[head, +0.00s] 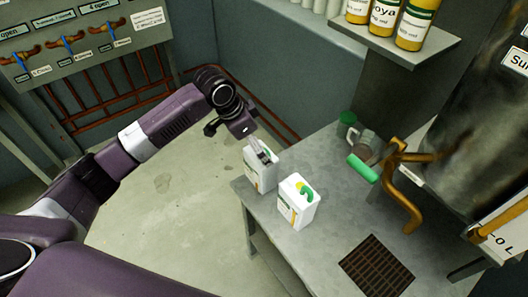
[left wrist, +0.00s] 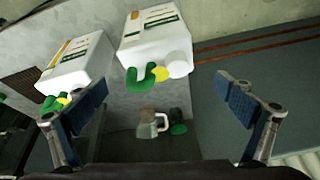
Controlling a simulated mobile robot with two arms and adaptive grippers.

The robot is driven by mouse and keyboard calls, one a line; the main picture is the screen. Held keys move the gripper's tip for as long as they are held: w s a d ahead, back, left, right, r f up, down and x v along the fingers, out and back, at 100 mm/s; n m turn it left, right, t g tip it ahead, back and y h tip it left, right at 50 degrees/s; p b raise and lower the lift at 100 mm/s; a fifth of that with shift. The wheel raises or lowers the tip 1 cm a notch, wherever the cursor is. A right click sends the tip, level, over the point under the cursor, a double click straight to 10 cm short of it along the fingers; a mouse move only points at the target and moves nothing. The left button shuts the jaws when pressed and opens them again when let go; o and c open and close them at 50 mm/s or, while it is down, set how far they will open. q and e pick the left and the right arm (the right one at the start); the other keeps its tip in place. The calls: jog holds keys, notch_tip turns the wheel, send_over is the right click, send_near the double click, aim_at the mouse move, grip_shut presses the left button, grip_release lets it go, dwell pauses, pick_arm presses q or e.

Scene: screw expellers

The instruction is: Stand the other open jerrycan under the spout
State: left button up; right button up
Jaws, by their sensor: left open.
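Two white jerrycans with green handles stand on the grey table. One jerrycan (head: 298,208) is nearer the spout; it shows at the left in the left wrist view (left wrist: 78,62). The other jerrycan (head: 258,178) is at the table's left edge, partly hidden by my left gripper (head: 261,152). In the left wrist view this jerrycan (left wrist: 155,42) lies ahead between the spread fingers of my gripper (left wrist: 162,84), which is open and holds nothing. Both cans show yellow by the handle. The brass spout (head: 412,218) hangs at the right. My right gripper is out of view.
A dark grate (head: 377,265) is set in the table in front of the spout. A green valve handle (head: 362,168) projects left from the pipe. A jug (head: 367,141) and a green-topped item (head: 347,120) stand behind. A bottle shelf (head: 405,42) overhangs the back.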

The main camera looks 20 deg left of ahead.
pick_arm(q)
jog(key=shift+v, duration=2.05)
jog(key=shift+f, duration=0.1)
